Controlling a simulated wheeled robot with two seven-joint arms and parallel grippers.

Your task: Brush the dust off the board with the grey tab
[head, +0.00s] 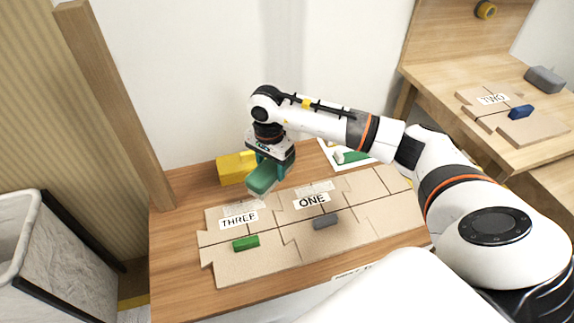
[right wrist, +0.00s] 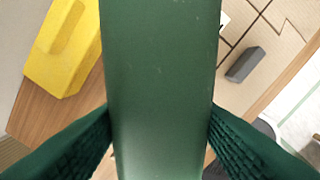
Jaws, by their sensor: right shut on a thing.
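My right gripper (head: 270,168) is shut on a green brush (head: 262,182), held above the back edge of the boards, near where THREE and ONE meet. The brush's green body (right wrist: 160,80) fills the middle of the right wrist view, between the dark green fingers. The board ONE (head: 345,212) carries a grey tab (head: 325,222), also in the right wrist view (right wrist: 245,64). A pale, speckled patch (head: 314,188) lies behind its label. The board THREE (head: 222,262) at left has a green tab (head: 246,243) and a similar pale patch (head: 241,207). My left gripper is out of view.
A yellow block (head: 232,168) stands behind the boards, close to the brush. A white sheet (head: 340,150) with a green item lies at the back. A bin (head: 60,240) stands left. Another table at right holds board TWO (head: 475,100) with a blue tab (head: 521,112).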

